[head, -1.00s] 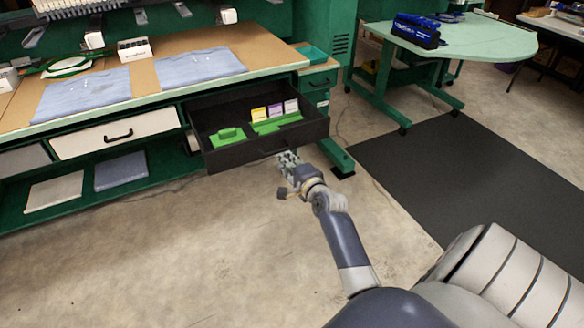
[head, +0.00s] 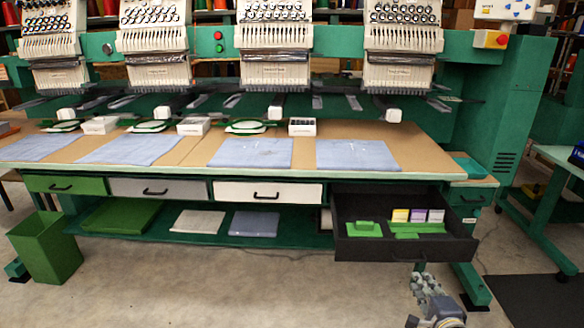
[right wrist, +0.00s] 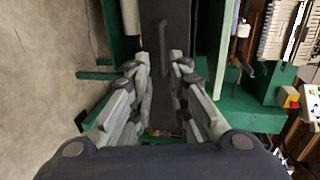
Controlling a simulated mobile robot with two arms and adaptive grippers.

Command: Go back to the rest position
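My right gripper (head: 424,285) is in front of the open dark drawer (head: 404,249), low in the head view and at the right. In the right wrist view the two fingers of this gripper (right wrist: 162,66) stand apart with nothing held between them. The dark drawer front and its bar handle (right wrist: 163,40) show beyond the fingertips, apart from them. The drawer holds green pieces (head: 364,229) and small yellow, purple and white boxes (head: 418,215). My left gripper is in neither view.
The green embroidery machine's table (head: 190,152) spans the view, with blue cloths on it. A closed white drawer (head: 240,192) is left of the open one. A green bin (head: 47,247) stands far left. The concrete floor (head: 230,290) in front is clear.

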